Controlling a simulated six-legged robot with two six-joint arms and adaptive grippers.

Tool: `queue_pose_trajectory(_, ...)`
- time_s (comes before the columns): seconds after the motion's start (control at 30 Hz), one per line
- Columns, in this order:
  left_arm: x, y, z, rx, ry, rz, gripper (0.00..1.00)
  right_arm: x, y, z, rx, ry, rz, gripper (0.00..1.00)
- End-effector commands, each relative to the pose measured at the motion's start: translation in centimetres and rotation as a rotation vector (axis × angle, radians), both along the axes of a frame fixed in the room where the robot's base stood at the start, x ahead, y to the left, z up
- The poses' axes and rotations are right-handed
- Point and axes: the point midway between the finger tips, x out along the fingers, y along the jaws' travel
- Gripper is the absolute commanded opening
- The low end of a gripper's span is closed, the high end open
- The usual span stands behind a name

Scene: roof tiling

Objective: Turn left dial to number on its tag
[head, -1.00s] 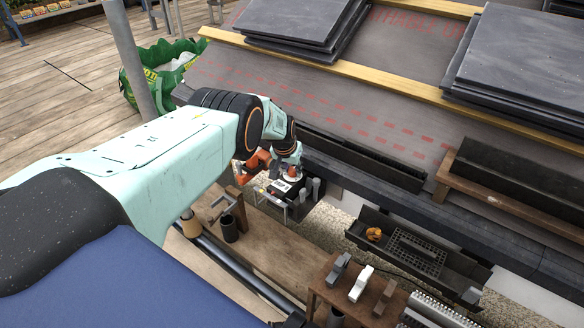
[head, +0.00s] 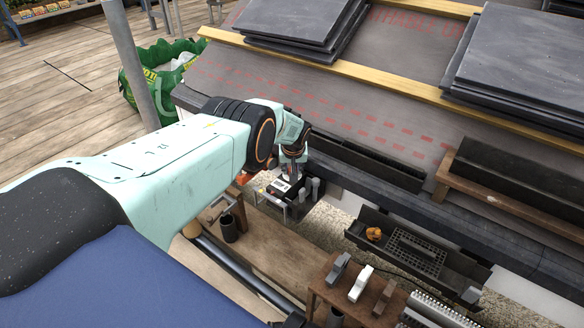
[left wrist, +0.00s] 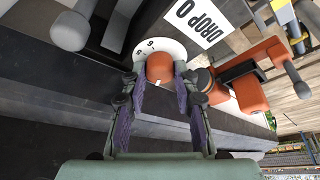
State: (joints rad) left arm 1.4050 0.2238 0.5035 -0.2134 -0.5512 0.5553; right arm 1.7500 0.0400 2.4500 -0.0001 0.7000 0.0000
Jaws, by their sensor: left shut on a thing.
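The dial has an orange-red knob (left wrist: 160,67) on a white round scale (left wrist: 143,52) in the left wrist view. The figures 5 and 6 show on the scale; other figures are hidden or out of view. A white tag (left wrist: 208,22) beside it reads "DROP" and then a 0 or O; it is partly cut off. My left gripper (left wrist: 159,80) is shut on the knob, one finger on each side. In the head view my left gripper (head: 291,174) is over the dark machine (head: 299,207), and its wrist hides the knob. My right gripper is not in view.
In the left wrist view an orange handle (left wrist: 250,92) and grey bars stand close to the right of the knob. In the head view a dark trough (head: 410,250) and a small wooden stand with tools (head: 345,297) lie to the right. Stacked slates (head: 530,60) rest on the roof.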

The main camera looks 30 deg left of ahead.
Motion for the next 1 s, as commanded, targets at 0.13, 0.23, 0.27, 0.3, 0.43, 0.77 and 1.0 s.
queue_pose_trajectory(0.13,0.16,-0.1,0.08,0.0,-0.005,0.054,0.0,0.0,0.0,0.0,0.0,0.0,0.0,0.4)
queue_pose_trajectory(0.23,0.15,-0.1,0.06,0.0,-0.003,0.079,0.0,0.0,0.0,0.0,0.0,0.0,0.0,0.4)
queue_pose_trajectory(0.27,0.15,-0.12,0.05,0.0,-0.003,0.085,0.0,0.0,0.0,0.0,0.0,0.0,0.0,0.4)
queue_pose_trajectory(0.3,0.14,-0.12,0.04,0.0,-0.003,0.09,0.0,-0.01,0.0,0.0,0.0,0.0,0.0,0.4)
queue_pose_trajectory(0.43,0.15,-0.13,0.06,-0.002,-0.004,0.102,0.0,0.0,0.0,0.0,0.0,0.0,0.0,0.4)
queue_pose_trajectory(0.77,0.16,-0.13,0.08,-0.002,-0.004,0.103,0.0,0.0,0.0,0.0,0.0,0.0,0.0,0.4)
queue_pose_trajectory(1.0,0.11,-0.1,0.05,-0.002,-0.002,0.103,0.49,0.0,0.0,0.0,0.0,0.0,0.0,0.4)
